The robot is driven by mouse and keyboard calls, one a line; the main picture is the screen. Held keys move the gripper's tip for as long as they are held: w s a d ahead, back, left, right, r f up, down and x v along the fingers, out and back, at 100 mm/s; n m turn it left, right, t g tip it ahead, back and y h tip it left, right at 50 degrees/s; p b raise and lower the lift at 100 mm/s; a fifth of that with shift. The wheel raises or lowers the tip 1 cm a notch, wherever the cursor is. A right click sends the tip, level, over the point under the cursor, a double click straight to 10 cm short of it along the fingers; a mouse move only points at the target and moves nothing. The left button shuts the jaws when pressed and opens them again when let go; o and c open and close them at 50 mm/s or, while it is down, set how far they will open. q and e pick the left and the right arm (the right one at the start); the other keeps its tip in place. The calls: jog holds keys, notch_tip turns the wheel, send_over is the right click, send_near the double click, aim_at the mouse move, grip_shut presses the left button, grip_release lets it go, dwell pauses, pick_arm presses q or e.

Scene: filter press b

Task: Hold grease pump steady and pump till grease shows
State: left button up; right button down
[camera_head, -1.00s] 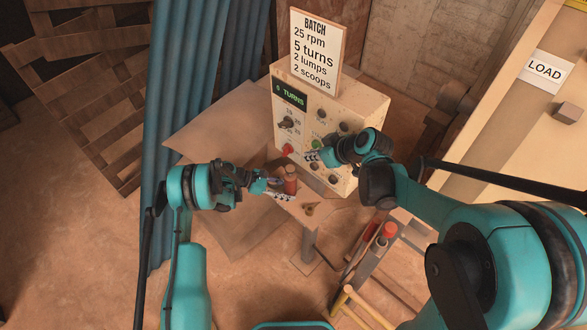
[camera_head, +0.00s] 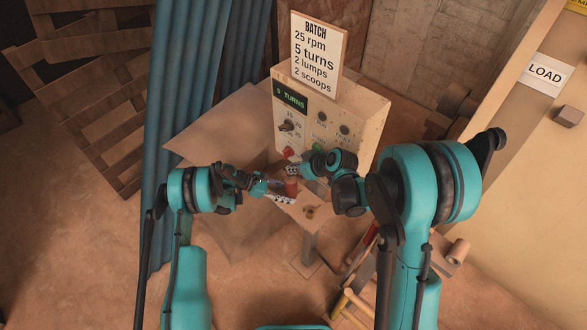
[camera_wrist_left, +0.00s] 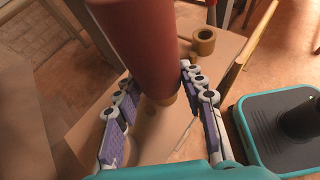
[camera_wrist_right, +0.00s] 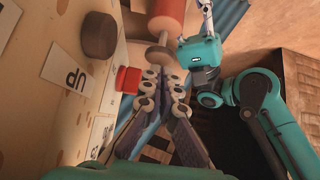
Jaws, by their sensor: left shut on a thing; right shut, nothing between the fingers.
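The grease pump (camera_head: 291,187) is a red cylinder standing over the small wooden shelf in the head view. My left gripper (camera_head: 277,188) is shut on it from the left. In the left wrist view the red body (camera_wrist_left: 140,45) lies between the fingers, with a brass-coloured end below. My right gripper (camera_head: 293,169) is shut and empty, just above the pump, beside the panel. In the right wrist view its closed fingertips (camera_wrist_right: 167,80) are close to the pale disc (camera_wrist_right: 158,56) on the pump's rod; I cannot tell whether they touch. No grease is visible.
The control box (camera_head: 358,112) with knobs and a red button (camera_wrist_right: 128,79) stands right behind the pump. A small brass-coloured round part (camera_head: 309,211) lies on the shelf. A blue curtain (camera_head: 205,80) hangs at left. Tools stand at the lower right.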

aim_at(293, 174)
jog(key=shift+f, duration=0.25)
jog(key=shift+f, duration=1.45)
jog(key=shift+r, duration=0.4)
notch_tip(293, 174, up, 3)
jog(key=shift+r, duration=0.1)
jog(key=v, duration=1)
